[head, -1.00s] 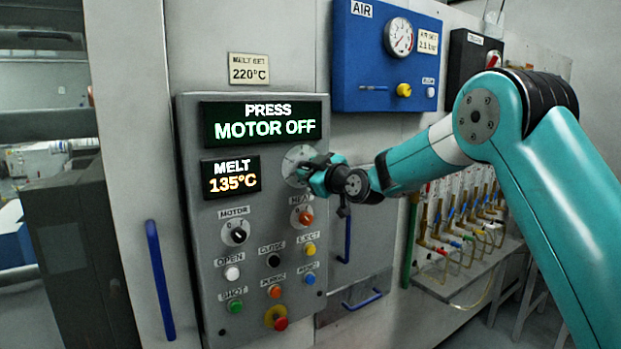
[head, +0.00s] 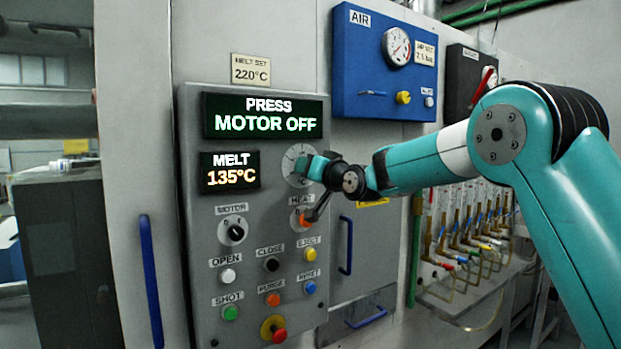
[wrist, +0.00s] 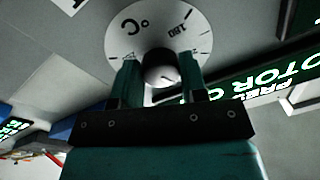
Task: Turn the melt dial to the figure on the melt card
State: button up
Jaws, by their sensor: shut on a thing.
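The melt dial (head: 294,160) is a pale round scale plate on the grey control panel, right of the MELT display (head: 230,171), which reads 135°C. The melt card (head: 250,69) above the panel reads MELT SET 220°C. My gripper (head: 308,168) is at the dial and covers its right part. In the wrist view my gripper (wrist: 160,75) is shut on the dark round knob at the dial's centre. The dial plate (wrist: 128,45) there shows °C, 180 and tick marks, upside down. The knob's pointer and the lower part of the plate are hidden by the fingers.
The panel's upper display (head: 262,116) reads PRESS MOTOR OFF. Below my gripper are the HEAT switch (head: 303,219), the MOTOR switch (head: 236,232) and several push buttons. A blue AIR board (head: 375,65) with a gauge is at the upper right. A blue handle (head: 346,245) stands right of the panel.

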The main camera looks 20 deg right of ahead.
jog(key=shift+m+b, duration=0.6)
jog(key=shift+m, duration=1.1)
jog(key=o, duration=0.9)
jog(key=b+v, duration=0.7)
jog(key=v, duration=1)
jog(key=shift+s+a+f, duration=0.1)
jog(key=shift+s+f, duration=0.05)
jog(key=shift+s, duration=0.15)
jog(key=shift+a, duration=0.1)
